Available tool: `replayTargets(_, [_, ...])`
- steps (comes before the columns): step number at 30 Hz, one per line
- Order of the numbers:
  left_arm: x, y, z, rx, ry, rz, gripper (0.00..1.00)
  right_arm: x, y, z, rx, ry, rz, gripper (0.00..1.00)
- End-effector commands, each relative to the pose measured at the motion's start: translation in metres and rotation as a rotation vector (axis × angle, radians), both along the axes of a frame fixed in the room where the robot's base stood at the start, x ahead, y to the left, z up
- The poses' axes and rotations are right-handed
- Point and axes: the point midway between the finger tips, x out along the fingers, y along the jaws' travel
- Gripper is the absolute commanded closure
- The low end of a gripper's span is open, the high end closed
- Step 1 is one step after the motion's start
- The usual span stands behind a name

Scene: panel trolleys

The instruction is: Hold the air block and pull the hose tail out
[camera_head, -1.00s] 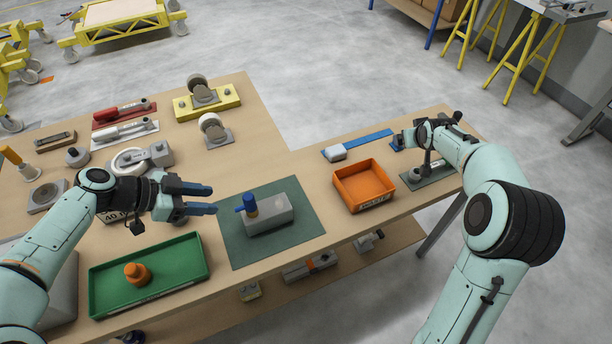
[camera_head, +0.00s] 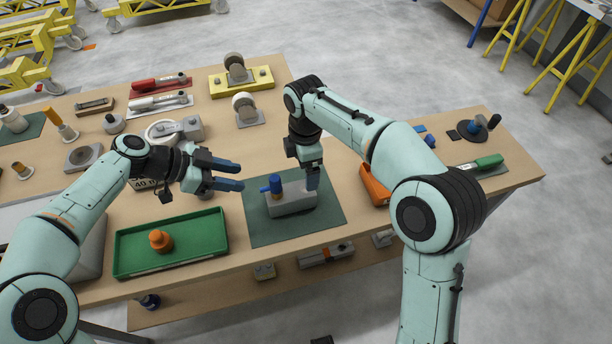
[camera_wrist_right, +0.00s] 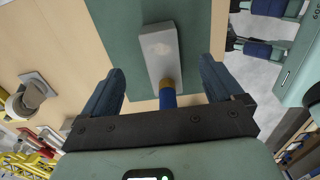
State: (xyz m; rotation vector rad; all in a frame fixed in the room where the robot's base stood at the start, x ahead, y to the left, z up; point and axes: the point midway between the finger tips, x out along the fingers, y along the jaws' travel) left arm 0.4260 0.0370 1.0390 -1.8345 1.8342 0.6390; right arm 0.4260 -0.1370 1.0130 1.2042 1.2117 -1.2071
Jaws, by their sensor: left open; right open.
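The air block (camera_head: 293,203) is a grey block lying on the dark green mat (camera_head: 262,233). A blue hose tail (camera_head: 272,185) stands at its left end; the right wrist view shows the blue tail (camera_wrist_right: 167,98) with a brass collar at the block (camera_wrist_right: 158,52). My left gripper (camera_head: 240,176) is open and empty, left of the block, fingers pointing right. My right gripper (camera_head: 312,182) points down at the block's right part, jaws open.
A green tray (camera_head: 126,253) with an orange knobbed part stands at the front left. An orange bin (camera_head: 374,188) is partly hidden behind my right arm. Castors and several tools lie at the back. A green-handled tool (camera_head: 483,163) lies at the right.

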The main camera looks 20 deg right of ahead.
Motion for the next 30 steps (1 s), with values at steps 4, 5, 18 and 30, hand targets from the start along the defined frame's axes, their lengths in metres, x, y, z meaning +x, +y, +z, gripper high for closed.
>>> replayTargets(4, [0.0, 0.0, 0.0, 0.0, 0.0, 0.0, 0.57, -0.001, -0.001, -0.023, -0.001, 0.004, -0.001, 0.06])
replayTargets(5, [0.0, 0.0, 0.0, 0.0, 0.0, 0.0, 0.57, -0.001, 0.0, -0.028, -0.001, 0.004, -0.001, 0.06])
replayTargets(18, [0.0, 0.0, 0.0, 0.0, 0.0, 0.0, 0.57, 0.0, -0.001, -0.109, 0.0, 0.002, -0.005, 0.06])
replayTargets(30, [0.0, 0.0, 0.0, 0.0, 0.0, 0.0, 0.57, 0.0, -0.001, -0.128, 0.001, -0.002, -0.005, 0.06])
